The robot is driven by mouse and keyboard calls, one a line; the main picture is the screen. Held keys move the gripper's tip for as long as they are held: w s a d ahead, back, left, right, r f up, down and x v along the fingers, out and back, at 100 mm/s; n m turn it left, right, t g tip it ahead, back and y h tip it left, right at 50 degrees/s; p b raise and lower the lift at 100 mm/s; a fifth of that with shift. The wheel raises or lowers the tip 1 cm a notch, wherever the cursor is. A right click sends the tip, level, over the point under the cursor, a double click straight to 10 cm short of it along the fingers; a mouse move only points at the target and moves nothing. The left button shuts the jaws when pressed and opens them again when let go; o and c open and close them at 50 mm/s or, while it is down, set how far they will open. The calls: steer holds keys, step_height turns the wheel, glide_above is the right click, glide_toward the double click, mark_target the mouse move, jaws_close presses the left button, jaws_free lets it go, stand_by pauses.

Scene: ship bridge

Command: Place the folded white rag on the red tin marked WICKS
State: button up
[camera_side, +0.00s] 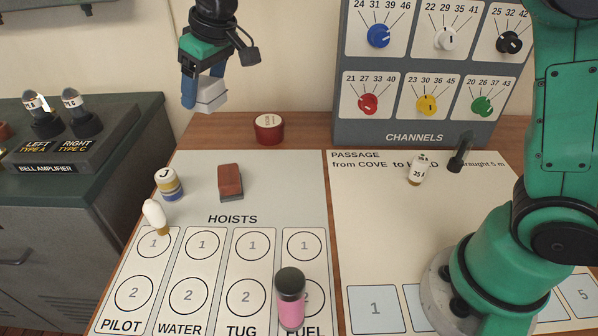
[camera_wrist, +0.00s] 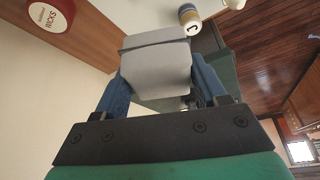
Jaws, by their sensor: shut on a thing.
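My gripper (camera_side: 203,88) is shut on the folded white rag (camera_side: 212,94) and holds it in the air at the upper left. In the wrist view the rag (camera_wrist: 156,66) sits between my two blue fingers (camera_wrist: 160,85). The red tin (camera_side: 269,129) stands upright on the wooden table behind the hoists board, lower than the rag and to its right in the side view. In the wrist view the tin (camera_wrist: 50,16) shows at the top left corner, with WICKS readable on its white lid. The rag and the tin are apart.
The grey channels panel (camera_side: 420,132) rises right of the tin. The bell amplifier (camera_side: 75,150) is left.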

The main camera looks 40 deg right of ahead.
steer(key=w+d+f+m, duration=0.25)
steer(key=w+d, duration=0.25)
steer(key=d, duration=0.4)
steer(key=m+h, duration=0.2)
glide_above(264, 118)
steer(key=s, duration=0.2)
step_height(264, 118, down, 3)
step_height(264, 118, down, 8)
steer(key=shift+w+r, duration=0.1)
steer(key=shift+w, duration=0.05)
steer(key=o, duration=1.3)
steer(key=shift+f, duration=0.2)
steer(key=shift+c, duration=0.2)
steer(key=shift+r, duration=0.1)
